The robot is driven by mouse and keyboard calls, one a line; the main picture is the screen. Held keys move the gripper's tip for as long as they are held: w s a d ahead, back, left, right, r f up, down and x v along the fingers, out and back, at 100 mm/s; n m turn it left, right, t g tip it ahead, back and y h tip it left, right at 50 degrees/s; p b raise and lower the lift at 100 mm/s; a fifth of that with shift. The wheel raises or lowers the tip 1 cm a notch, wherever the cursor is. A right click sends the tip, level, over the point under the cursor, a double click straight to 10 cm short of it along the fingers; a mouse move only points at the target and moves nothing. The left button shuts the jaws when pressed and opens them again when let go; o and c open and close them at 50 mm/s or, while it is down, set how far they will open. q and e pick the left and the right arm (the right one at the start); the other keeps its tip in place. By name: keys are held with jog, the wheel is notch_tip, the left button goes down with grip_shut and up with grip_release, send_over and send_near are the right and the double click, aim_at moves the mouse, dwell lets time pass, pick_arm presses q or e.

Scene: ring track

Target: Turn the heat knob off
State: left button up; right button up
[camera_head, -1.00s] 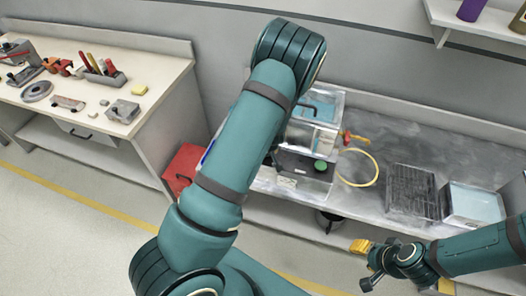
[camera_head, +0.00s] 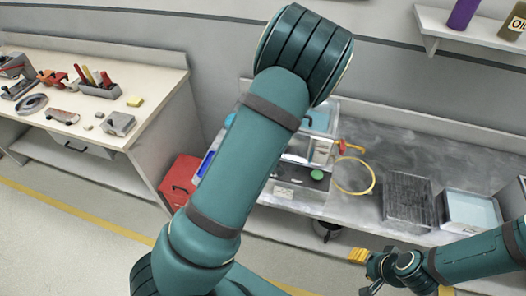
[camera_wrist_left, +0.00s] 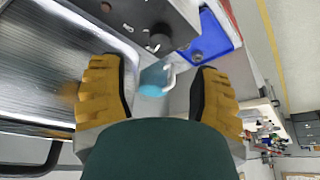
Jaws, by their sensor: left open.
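In the left wrist view a dark panel (camera_wrist_left: 125,12) shows at the top, with a round black knob (camera_wrist_left: 158,42) on it. I cannot tell for sure that this is the heat knob. My left gripper (camera_wrist_left: 160,92) is open, its two yellow-padded fingers wide apart and apart from the knob. In the head view my left arm hides that gripper and part of the heater unit. A green round knob or cap (camera_head: 318,174) shows on the unit, just right of the arm. My right gripper (camera_head: 362,270) is at the lower right, away from the unit; its jaw opening is unclear.
A yellow ring (camera_head: 354,190) and a dark rack (camera_head: 407,202) lie on the metal bench, with a pale-blue tray (camera_head: 472,211) farther right. A red box (camera_head: 180,182) stands on the floor left of the bench. A tool table (camera_head: 165,92) is at the far left.

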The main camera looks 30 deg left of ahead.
pick_arm(q)
jog(key=shift+v, duration=1.8)
jog(key=s+d+f+m+g+h+b, duration=0.1)
jog(key=s+d+f+m+b, duration=0.15)
jog(key=s+d+f, duration=0.4)
jog(key=s+d+f+m+g+h+b, duration=0.1)
jog(key=s+f+m+h+b, duration=0.15)
jog(key=f, duration=0.75)
jog(key=s+d+f+m+t+h+b, duration=0.1)
jog(key=s+d+f+m+h+b, duration=0.2)
jog(key=d, duration=0.7)
jog(key=shift+s+d+f+h+b, duration=0.25)
jog(key=shift+s+d+h+b, duration=0.15)
jog(key=shift+s, duration=0.3)
